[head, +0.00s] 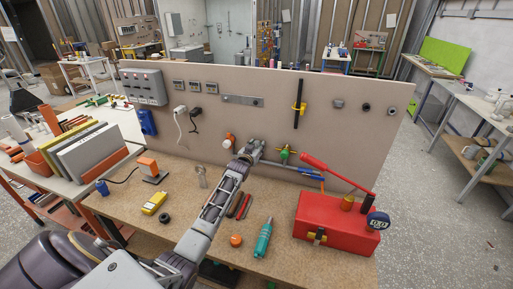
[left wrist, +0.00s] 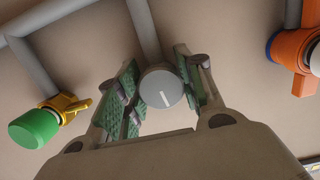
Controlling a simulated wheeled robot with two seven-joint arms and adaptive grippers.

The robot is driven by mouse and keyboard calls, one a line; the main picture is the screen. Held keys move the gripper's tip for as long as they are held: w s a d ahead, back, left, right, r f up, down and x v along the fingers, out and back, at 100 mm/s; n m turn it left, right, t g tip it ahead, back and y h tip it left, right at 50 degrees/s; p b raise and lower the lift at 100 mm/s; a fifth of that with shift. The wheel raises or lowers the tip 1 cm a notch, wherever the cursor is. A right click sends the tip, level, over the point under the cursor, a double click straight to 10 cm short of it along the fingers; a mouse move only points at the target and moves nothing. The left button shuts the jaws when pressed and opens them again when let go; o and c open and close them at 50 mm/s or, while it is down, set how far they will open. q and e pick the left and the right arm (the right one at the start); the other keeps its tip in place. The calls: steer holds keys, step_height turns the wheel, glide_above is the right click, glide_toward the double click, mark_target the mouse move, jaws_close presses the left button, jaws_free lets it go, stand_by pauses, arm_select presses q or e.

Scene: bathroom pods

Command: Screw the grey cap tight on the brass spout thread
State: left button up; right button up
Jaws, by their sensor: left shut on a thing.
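My left gripper (head: 250,151) is up against the beige panel, at the pipework above the workbench. In the left wrist view the two green-padded fingers of this gripper (left wrist: 158,92) stand on either side of the round grey cap (left wrist: 163,88) and are shut on it. The cap faces the camera and carries a pale line mark. A grey pipe runs down the panel to behind the cap. The brass spout thread is hidden behind the cap, so I cannot tell how far the cap sits on it. My right gripper is not in view.
A green cap (left wrist: 34,128) with a yellow handle and an orange fitting (left wrist: 293,50) flank the gripper on the panel. A red pump box (head: 335,226) with a gauge stands at the bench's right.

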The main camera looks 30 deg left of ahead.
arm_select(q)
steer(key=shift+w+r, duration=0.1)
steer(key=shift+r, duration=0.05)
jaws_close()
steer(key=o, duration=1.2)
jaws_free()
steer(key=shift+o, duration=0.7)
steer(key=shift+w, duration=0.25)
steer(key=shift+d+f, duration=0.1)
steer(key=shift+f, duration=0.1)
steer(key=shift+s+f, duration=0.1)
steer(key=shift+s, duration=0.05)
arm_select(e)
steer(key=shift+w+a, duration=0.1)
arm_select(q)
steer(key=shift+s, duration=0.15)
steer(key=v, duration=1.1)
steer(key=shift+s, duration=0.25)
